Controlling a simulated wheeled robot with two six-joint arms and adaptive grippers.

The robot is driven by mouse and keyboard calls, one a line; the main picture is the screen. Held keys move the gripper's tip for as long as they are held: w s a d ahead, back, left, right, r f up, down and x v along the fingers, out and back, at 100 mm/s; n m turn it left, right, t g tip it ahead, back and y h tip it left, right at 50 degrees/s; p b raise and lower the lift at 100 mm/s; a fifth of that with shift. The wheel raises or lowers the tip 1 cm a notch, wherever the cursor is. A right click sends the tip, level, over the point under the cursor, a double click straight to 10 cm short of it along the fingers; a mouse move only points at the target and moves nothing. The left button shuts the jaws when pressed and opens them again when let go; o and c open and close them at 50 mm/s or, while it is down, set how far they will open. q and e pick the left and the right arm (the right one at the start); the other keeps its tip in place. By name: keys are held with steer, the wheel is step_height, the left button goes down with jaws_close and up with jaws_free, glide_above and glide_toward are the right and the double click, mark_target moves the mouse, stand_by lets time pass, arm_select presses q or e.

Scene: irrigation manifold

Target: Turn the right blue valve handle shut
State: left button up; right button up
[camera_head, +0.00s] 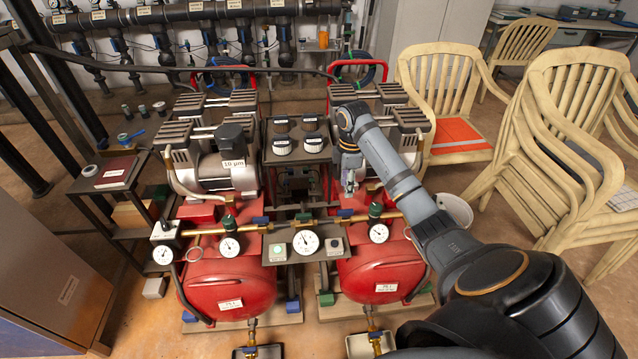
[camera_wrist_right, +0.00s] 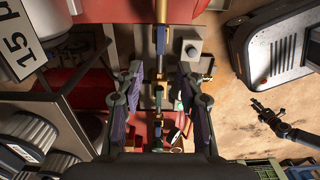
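A brass pipe line (camera_head: 285,228) runs across the front of two red tanks. The right blue valve handle (camera_head: 346,212) sits on it above the right tank and looks roughly in line with the pipe. My right gripper (camera_head: 349,185) is just above and behind this handle, pointing down, apparently not touching it. In the right wrist view my right gripper (camera_wrist_right: 159,82) is open, with nothing between its fingers. A blue handle (camera_wrist_right: 161,40) on the pipe shows beyond the fingertips there. A dark claw-like shape at that view's right may be my left gripper; its opening is unclear.
Another blue handle (camera_head: 262,219) sits on the pipe to the left. Gauges (camera_head: 307,243) and a green-topped fitting (camera_head: 375,211) stand close by. The right red tank (camera_head: 378,270) is below. Stacked chairs (camera_head: 570,130) fill the right side.

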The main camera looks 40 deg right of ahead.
mark_target(346, 211)
step_height(346, 211, down, 10)
steer(key=shift+s+r+b, duration=0.1)
steer(key=shift+s+b, duration=0.05)
steer(key=shift+b, duration=1.05)
steer(key=shift+d+f, duration=0.1)
steer(key=shift+f, duration=0.35)
arm_select(q)
steer(key=w+r, duration=0.1)
steer(key=w, duration=0.1)
steer(key=w+d+r, duration=0.1)
steer(key=w, duration=0.1)
steer(key=shift+d+r, duration=0.1)
steer(key=shift+r, duration=0.3)
arm_select(e)
steer(key=shift+c, duration=0.4)
jaws_close()
